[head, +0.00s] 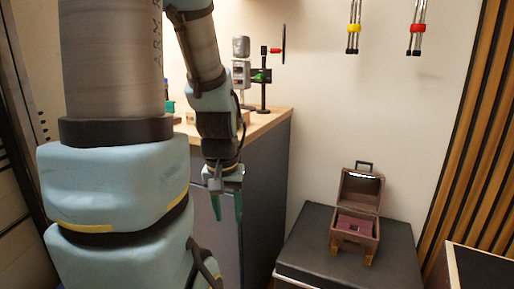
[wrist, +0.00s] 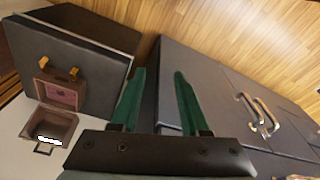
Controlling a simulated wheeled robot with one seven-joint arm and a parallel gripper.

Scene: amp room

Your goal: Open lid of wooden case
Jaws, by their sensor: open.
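The wooden case (head: 355,231) stands on a dark grey cabinet at the lower right of the head view. Its lid (head: 360,190) is raised upright at the back, with a dark handle on top, and a dark red inside shows. The case also appears at the left of the wrist view (wrist: 58,96), with its lid (wrist: 50,127) swung open. My gripper (head: 228,212) hangs pointing down, left of the case and well apart from it. Its two green fingers (wrist: 158,85) are spread with nothing between them.
The dark low cabinet (head: 300,255) carries the case. A taller grey cabinet with a wooden top (head: 265,125) stands beside my gripper and bears a metal device (head: 241,65). A dark box (head: 480,270) is at the lower right. Tools with yellow and red bands hang on the wall.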

